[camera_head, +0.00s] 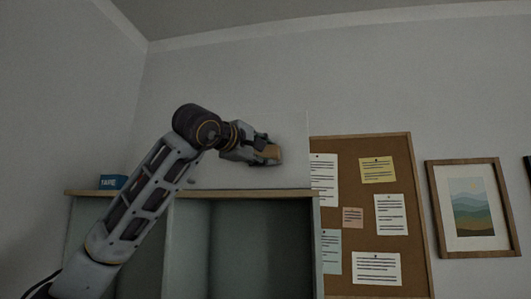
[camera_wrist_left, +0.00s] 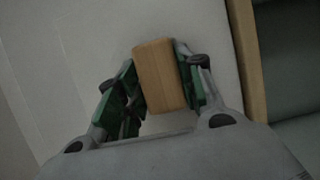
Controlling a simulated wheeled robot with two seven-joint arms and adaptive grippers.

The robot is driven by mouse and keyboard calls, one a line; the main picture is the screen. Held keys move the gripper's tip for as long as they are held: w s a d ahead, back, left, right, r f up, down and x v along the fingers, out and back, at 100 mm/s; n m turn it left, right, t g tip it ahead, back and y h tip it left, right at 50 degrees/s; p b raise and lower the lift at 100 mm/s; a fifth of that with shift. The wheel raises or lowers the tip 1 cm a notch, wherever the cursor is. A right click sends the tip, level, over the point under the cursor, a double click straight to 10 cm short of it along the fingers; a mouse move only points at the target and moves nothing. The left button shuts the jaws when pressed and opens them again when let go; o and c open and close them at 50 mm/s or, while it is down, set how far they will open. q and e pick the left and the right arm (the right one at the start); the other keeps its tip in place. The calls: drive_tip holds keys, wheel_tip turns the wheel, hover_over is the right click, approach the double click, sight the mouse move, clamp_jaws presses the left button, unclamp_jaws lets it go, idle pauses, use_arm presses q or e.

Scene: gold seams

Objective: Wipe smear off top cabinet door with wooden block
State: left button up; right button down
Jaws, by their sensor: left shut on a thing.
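My left gripper (camera_head: 264,149) is shut on the wooden block (camera_head: 272,153), a light brown block. In the left wrist view the block (camera_wrist_left: 160,75) sits between the green finger pads of the left gripper (camera_wrist_left: 162,85). The gripper holds it in front of a pale upright panel (camera_head: 293,135) above the cabinet's wooden top edge, which looks like the top cabinet door. I cannot tell whether the block touches the panel. No smear can be made out; the gripper and block hide part of the panel. My right gripper is not in view.
The grey cabinet (camera_head: 190,250) has open, dark compartments below its wooden top edge (camera_head: 240,193). A blue box marked TAPE (camera_head: 112,182) stands on the top at left. A cork board (camera_head: 360,220) with pinned notes and a framed picture (camera_head: 470,208) hang at right.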

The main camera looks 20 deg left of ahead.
use_arm(q)
drive_tip(key=shift+s+a, duration=0.2)
drive_tip(key=shift+a, duration=0.5)
drive_tip(key=shift+s+a, duration=0.15)
drive_tip(key=shift+a, duration=0.55)
drive_tip(key=shift+a, duration=0.1)
drive_tip(key=shift+s+a, duration=0.2)
drive_tip(key=shift+a, duration=0.6)
drive_tip(key=shift+s+a, duration=0.15)
drive_tip(key=shift+a, duration=0.6)
drive_tip(key=shift+a, duration=0.2)
drive_tip(key=shift+s+a, duration=0.25)
drive_tip(key=shift+a, duration=0.5)
drive_tip(key=shift+s+a, duration=0.2)
drive_tip(key=shift+a, duration=0.55)
drive_tip(key=shift+s, duration=0.1)
drive_tip(key=shift+s+d, duration=0.25)
drive_tip(key=shift+s, duration=0.7)
drive_tip(key=shift+s+d, duration=0.25)
drive_tip(key=shift+s, duration=0.7)
drive_tip(key=shift+s+d, duration=0.25)
drive_tip(key=shift+s, duration=0.7)
